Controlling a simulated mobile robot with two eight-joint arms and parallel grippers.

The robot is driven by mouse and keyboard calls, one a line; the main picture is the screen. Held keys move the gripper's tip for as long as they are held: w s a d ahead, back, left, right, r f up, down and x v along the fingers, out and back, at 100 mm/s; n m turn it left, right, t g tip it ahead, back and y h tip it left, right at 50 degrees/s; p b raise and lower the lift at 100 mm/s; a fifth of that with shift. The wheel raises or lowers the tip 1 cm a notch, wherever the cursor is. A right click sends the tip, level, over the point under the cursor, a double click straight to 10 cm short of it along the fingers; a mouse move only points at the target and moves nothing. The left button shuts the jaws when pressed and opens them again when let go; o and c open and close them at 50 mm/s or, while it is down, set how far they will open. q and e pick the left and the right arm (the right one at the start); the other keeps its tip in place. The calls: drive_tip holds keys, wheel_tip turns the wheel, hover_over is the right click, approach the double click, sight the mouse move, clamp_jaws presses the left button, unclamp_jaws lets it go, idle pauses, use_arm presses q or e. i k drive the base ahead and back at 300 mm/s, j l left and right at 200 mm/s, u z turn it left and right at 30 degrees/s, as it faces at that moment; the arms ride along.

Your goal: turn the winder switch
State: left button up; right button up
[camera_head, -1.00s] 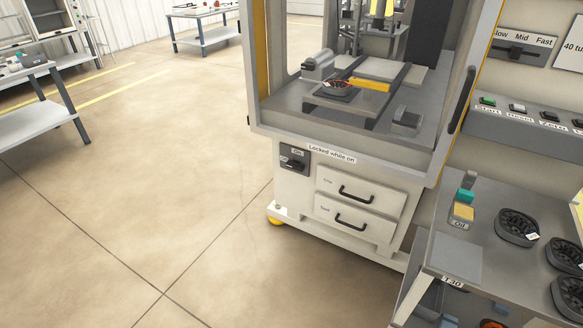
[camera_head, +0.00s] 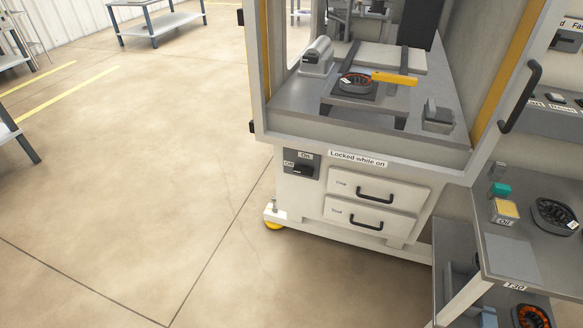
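The winder switch (camera_head: 303,169) is a dark knob on a dark plate, on the white front of the winder cabinet (camera_head: 325,208), left of the drawers. A small "On" label sits above the knob and an "Off" label to its left. The knob is too small to tell which label it points at. A "Locked while on" label (camera_head: 357,159) is to the right of the switch. Neither of my grippers is in view.
The winder's door with a black handle (camera_head: 520,97) stands at the right. Inside the winder is a dark ring-shaped part (camera_head: 357,82) by a yellow bar (camera_head: 394,79). A cart (camera_head: 510,258) stands front right. The floor (camera_head: 150,180) left of the cabinet is clear.

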sight(304, 170)
drive_tip(key=i+j, duration=0.15)
drive_tip(key=j, duration=0.15)
drive_tip(key=i+j+z, duration=0.1)
drive_tip(key=j, duration=0.25)
drive_tip(key=i+j, duration=0.2)
drive_tip(key=j, duration=0.15)
drive_tip(key=i+j+z, duration=0.15)
drive_tip(key=j, duration=0.15)
drive_tip(key=i+j, duration=0.1)
drive_tip(key=j, duration=0.25)
drive_tip(key=i+j+z, duration=0.1)
drive_tip(key=j, duration=0.25)
